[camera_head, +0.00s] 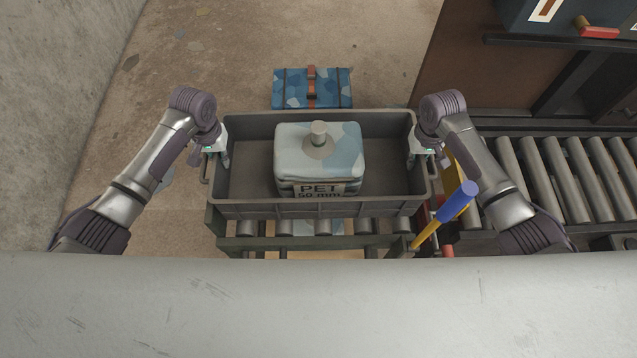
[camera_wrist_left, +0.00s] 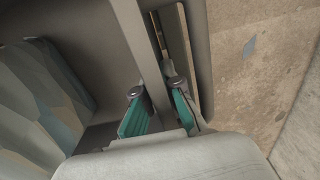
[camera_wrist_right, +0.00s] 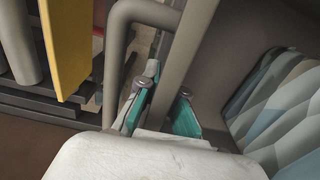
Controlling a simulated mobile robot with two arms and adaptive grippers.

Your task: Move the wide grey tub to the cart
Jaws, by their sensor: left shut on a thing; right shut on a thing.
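The wide grey tub (camera_head: 243,208) is in the middle of the head view, above a stand with rollers. Inside it sits a block-shaped item with a blue and white camouflage pattern, a knob on top and a label reading "PET 50 mm" (camera_head: 319,190). My left gripper (camera_head: 217,157) is shut on the tub's left end wall; its teal fingers (camera_wrist_left: 158,105) straddle the rim in the left wrist view. My right gripper (camera_head: 420,153) is shut on the right end wall, its fingers (camera_wrist_right: 160,110) on both sides of the rim in the right wrist view. I cannot tell whether the tub touches the rollers.
A roller conveyor (camera_head: 560,178) runs off to the right. A blue and yellow tool (camera_head: 455,203) and a yellow panel (camera_wrist_right: 68,45) are close to the tub's right end. A blue patterned case (camera_head: 290,90) lies on the floor behind. Floor at left is clear.

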